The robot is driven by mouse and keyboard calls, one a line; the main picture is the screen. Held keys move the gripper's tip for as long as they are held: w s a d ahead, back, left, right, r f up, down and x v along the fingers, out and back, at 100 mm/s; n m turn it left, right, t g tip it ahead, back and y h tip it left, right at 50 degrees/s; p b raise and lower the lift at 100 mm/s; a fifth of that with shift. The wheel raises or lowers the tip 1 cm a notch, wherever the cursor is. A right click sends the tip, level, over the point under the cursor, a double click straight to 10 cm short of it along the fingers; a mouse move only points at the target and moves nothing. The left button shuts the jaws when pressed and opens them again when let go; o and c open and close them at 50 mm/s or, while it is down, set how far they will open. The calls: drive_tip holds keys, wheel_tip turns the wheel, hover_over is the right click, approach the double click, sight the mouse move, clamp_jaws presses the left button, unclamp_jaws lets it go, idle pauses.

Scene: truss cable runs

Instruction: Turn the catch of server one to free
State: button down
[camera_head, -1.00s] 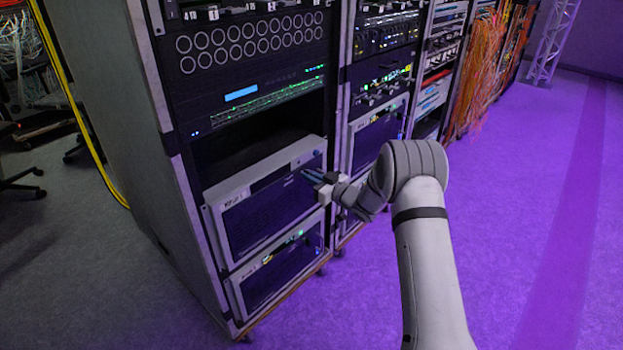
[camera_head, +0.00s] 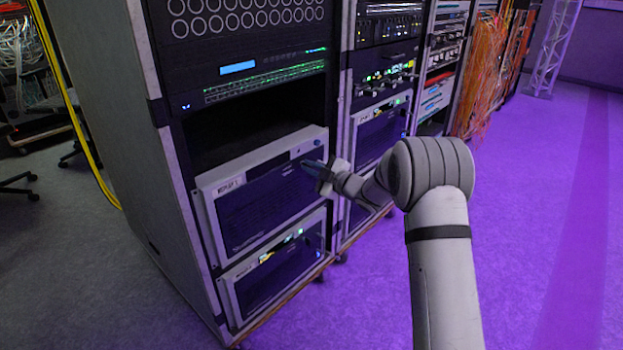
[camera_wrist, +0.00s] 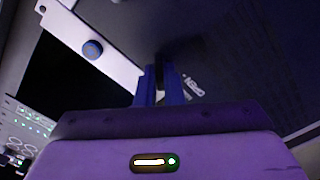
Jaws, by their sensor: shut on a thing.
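Server one (camera_head: 262,205) is the upper grey-framed box with a dark front in the near rack, and its label ends in a 1. My gripper (camera_head: 308,164) is at the upper right of its front. In the wrist view the blue fingers of my gripper (camera_wrist: 161,76) are shut on the catch, a small dark piece (camera_wrist: 170,50) mostly hidden by them. White lettering that seems to read OPEN is beside the fingertips. Which way the catch points is unclear. A round blue knob (camera_wrist: 92,49) is on the frame to the left.
A second server box (camera_head: 275,272) is directly below, with green lights. An empty dark bay (camera_head: 250,125) is above server one. Another rack (camera_head: 385,130) stands to the right, close to my arm. The purple floor at the right is clear.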

drive_tip(key=shift+f+n+b, duration=0.15)
drive_tip(key=shift+n+b, duration=3.15)
drive_tip(key=shift+n, duration=0.5)
drive_tip(key=c, duration=1.6)
unclamp_jaws()
drive_tip(key=shift+o, duration=0.2)
